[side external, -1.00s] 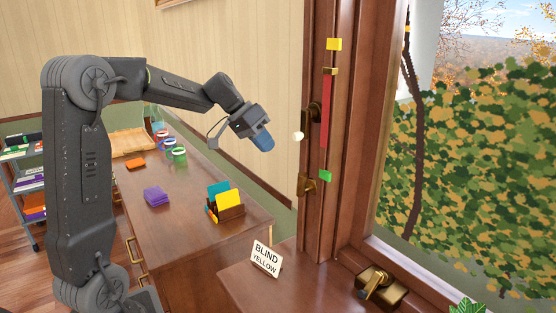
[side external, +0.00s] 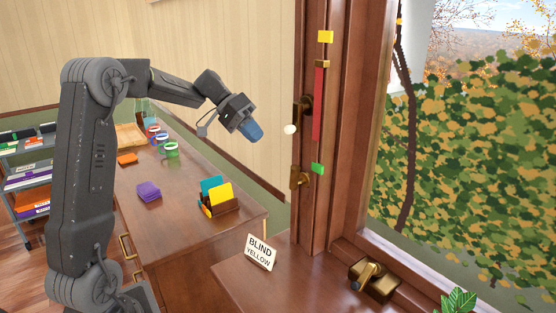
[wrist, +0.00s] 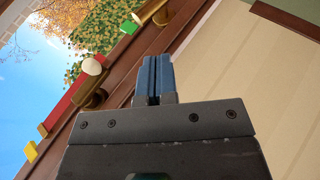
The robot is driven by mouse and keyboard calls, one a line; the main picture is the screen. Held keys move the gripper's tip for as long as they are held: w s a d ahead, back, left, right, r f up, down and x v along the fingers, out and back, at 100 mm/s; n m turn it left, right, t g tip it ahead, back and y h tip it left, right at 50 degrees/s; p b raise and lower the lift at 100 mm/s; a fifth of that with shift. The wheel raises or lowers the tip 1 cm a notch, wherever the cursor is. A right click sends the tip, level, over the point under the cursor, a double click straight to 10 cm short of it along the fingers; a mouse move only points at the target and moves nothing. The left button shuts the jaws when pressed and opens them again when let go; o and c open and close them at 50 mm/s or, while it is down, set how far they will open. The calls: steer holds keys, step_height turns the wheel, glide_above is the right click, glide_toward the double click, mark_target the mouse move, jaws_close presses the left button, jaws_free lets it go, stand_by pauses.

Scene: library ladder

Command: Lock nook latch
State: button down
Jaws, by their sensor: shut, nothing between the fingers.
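Brass fittings are on the wooden window post: an upper one with a white knob (side external: 290,129) and a lower brass catch (side external: 299,178). Another brass latch with a lever (side external: 371,275) lies on the sill. I cannot tell which is the nook latch. A red strip (side external: 318,105) runs down the post between a yellow marker (side external: 326,37) and a green marker (side external: 318,169). My gripper (side external: 254,134) is shut and empty, apart from and left of the post. In the wrist view its blue fingers (wrist: 154,75) are together, with the white knob (wrist: 92,67) to their left.
A sign (side external: 260,252) reading "BLIND YELLOW" stands on the sill. The desk (side external: 185,215) holds mugs (side external: 171,150), a purple stack (side external: 149,191) and a card holder (side external: 222,206). A plant (side external: 460,301) is at lower right.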

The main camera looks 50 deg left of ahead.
steer(key=w+a+f+g+h, duration=0.1)
steer(key=a+f+h, duration=0.5)
steer(key=h, duration=0.2)
steer(key=shift+w+n, duration=0.25)
steer(key=shift+n, duration=0.05)
steer(key=x, duration=1.4)
steer(key=shift+s, duration=0.15)
